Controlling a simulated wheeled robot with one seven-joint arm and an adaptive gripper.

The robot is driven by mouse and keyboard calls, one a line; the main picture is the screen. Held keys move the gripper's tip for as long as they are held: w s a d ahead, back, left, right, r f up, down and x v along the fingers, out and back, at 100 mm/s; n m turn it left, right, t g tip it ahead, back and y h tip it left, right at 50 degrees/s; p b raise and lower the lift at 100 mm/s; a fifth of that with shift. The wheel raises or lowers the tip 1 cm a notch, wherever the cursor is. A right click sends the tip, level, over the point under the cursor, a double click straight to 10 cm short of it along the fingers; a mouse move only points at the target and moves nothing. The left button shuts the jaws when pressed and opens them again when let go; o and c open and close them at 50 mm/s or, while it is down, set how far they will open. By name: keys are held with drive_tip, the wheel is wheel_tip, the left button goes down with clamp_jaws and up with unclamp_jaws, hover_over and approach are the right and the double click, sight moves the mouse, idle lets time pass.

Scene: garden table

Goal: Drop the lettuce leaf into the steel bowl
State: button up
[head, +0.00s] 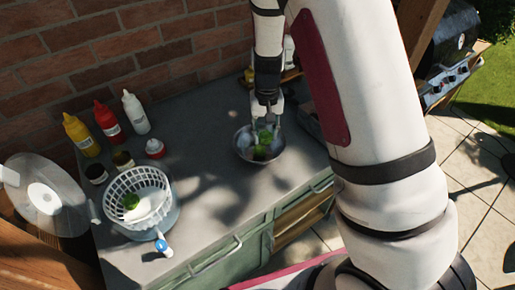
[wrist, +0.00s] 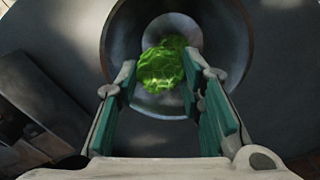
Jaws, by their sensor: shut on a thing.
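The steel bowl (head: 240,146) stands on the grey counter under my gripper. My gripper (head: 266,124) points down and is shut on a bright green lettuce leaf (head: 264,136). In the wrist view the leaf (wrist: 163,66) sits between the fingertips (wrist: 168,78), over the inside of the bowl (wrist: 120,40). More green shows lower, inside the bowl; I cannot tell whether it is the same leaf or another. My fingers hide part of the bowl's far rim.
A white basket (head: 153,184) with a green leaf (head: 130,201) stands at the left. A clear lid (head: 45,197) is beside it. Yellow (head: 81,135), red (head: 106,118) and white (head: 135,112) bottles stand by the brick wall. The counter between basket and bowl is clear.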

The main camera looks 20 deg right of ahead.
drive_tip(key=shift+f, duration=0.1)
drive_tip(key=o, duration=0.8)
drive_tip(key=shift+o, duration=0.2)
wheel_tip(320, 180, up, 12)
drive_tip(key=shift+s, duration=0.1)
idle(0.4)
